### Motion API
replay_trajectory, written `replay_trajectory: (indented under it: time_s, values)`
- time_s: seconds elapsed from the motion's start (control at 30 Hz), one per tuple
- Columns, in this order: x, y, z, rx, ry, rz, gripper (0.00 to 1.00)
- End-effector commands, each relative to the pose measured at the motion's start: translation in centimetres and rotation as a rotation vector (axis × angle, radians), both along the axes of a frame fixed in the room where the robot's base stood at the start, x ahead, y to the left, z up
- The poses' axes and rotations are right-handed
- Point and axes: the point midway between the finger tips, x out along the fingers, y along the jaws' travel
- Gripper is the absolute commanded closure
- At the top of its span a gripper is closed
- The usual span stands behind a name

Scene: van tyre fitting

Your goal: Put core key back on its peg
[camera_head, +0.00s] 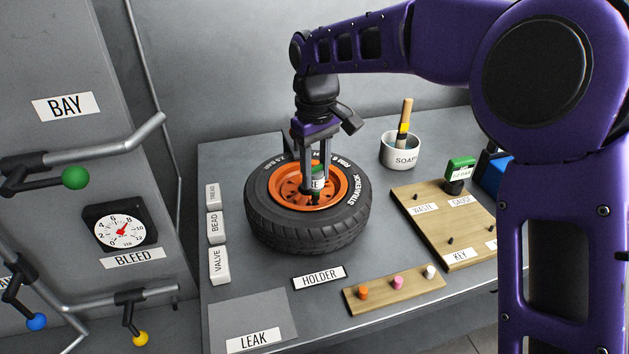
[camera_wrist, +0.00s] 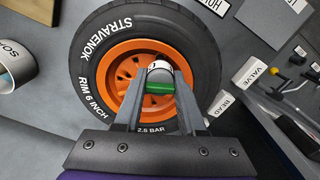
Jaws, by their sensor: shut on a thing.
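My gripper (camera_head: 317,184) is shut on a small green tool with a white label, the core key (camera_head: 316,194). It is over the orange rim of the tyre (camera_head: 268,222), with the key's dark lower end close to the wheel; I cannot tell if they touch. In the wrist view the green key (camera_wrist: 160,87) sits between the fingers in front of the rim. The wooden peg board (camera_head: 432,232) is to the right. Its KEY label (camera_head: 460,255) lies by a bare dark peg (camera_head: 450,240).
A green-topped gauge (camera_head: 460,169) stands at the board's back. A white SOAP pot (camera_head: 401,153) with a brush is behind it to the left. A wooden holder (camera_head: 394,291) with several coloured caps lies in front. TREAD, BEAD and VALVE blocks (camera_head: 217,228) line the left edge.

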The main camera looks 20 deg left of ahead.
Motion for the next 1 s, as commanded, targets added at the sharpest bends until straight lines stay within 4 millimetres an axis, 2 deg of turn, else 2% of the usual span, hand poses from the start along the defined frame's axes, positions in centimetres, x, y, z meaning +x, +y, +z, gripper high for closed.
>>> replay_trajectory:
  time_s: [0.73, 1.0]
  values:
    - [0.0, 0.0, 2.2, 0.0, 0.0, 0.0, 1.0]
    - [0.0, 0.0, 2.3, 0.0, 0.0, 0.0, 1.0]
